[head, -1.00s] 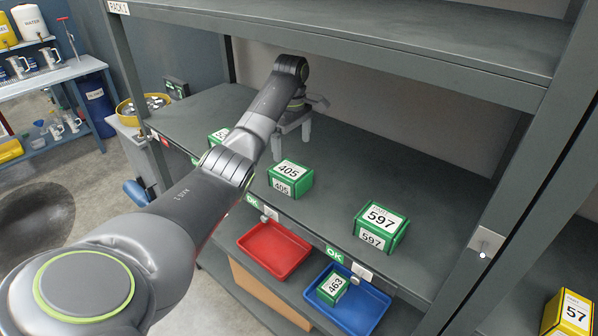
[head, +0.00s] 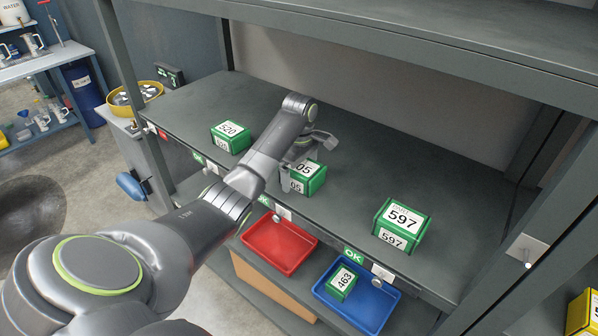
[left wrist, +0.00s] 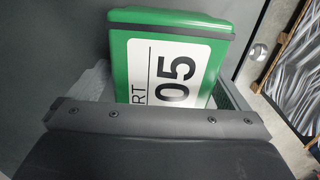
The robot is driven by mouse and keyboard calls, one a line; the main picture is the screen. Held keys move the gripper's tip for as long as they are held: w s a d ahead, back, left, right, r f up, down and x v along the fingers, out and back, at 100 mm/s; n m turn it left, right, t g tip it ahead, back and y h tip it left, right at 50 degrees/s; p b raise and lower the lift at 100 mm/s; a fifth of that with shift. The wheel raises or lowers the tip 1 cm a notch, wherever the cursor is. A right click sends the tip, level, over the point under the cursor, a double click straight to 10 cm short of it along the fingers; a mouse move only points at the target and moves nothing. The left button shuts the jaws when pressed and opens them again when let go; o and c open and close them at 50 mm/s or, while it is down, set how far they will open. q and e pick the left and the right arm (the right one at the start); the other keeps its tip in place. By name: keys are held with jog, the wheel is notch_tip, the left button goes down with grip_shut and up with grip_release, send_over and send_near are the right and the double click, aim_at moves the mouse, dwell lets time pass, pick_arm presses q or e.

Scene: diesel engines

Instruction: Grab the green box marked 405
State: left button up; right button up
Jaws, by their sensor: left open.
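The green box marked 405 (head: 316,181) sits on the grey shelf, partly hidden behind my left gripper (head: 303,164), so only "05" of its labels shows. My left gripper is open and comes down at this box, with one finger in front of its left part. In the left wrist view the box (left wrist: 172,62) fills the middle, its white label reading "05". The left gripper's fingers (left wrist: 160,90) show on either side of the box's lower part; I cannot tell whether they touch it. My right gripper is not in view.
On the same shelf, a green box marked 520 (head: 230,137) stands to the left and one marked 597 (head: 402,225) to the right. Below are a red tray (head: 279,246) and a blue tray (head: 371,311) holding a green box marked 463 (head: 342,282). An upper shelf overhangs.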

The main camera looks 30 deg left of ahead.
pick_arm(q)
jog(key=shift+d+r, duration=0.25)
jog(key=shift+d, duration=0.3)
jog(key=shift+c, duration=0.9)
jog(key=shift+s+d+r, duration=0.1)
jog(key=shift+s+d, duration=0.05)
jog(key=shift+d, duration=0.05)
jog(key=shift+c, duration=1.2)
jog(key=shift+a, duration=0.2)
jog(key=c, duration=1)
